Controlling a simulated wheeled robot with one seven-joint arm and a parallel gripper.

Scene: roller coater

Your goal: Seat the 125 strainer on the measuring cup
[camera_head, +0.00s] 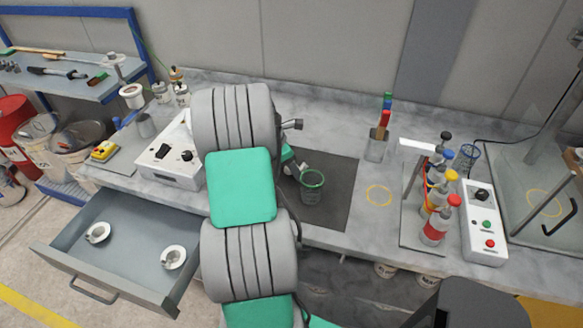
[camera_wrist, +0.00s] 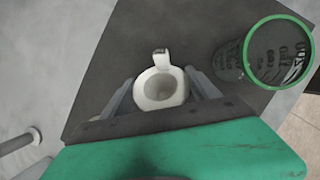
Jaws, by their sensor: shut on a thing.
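The measuring cup is clear with a green rim (camera_head: 312,180) and stands upright on a dark mat. My arm hides most of the gripper in the head view.
Two more white strainers (camera_head: 97,232) (camera_head: 173,257) lie in the open drawer (camera_head: 125,262). A control box (camera_head: 172,158) stands left of my arm. A holder with coloured tools (camera_head: 377,145), several capped bottles (camera_head: 436,215) and a switch box (camera_head: 483,222) stand to the right.

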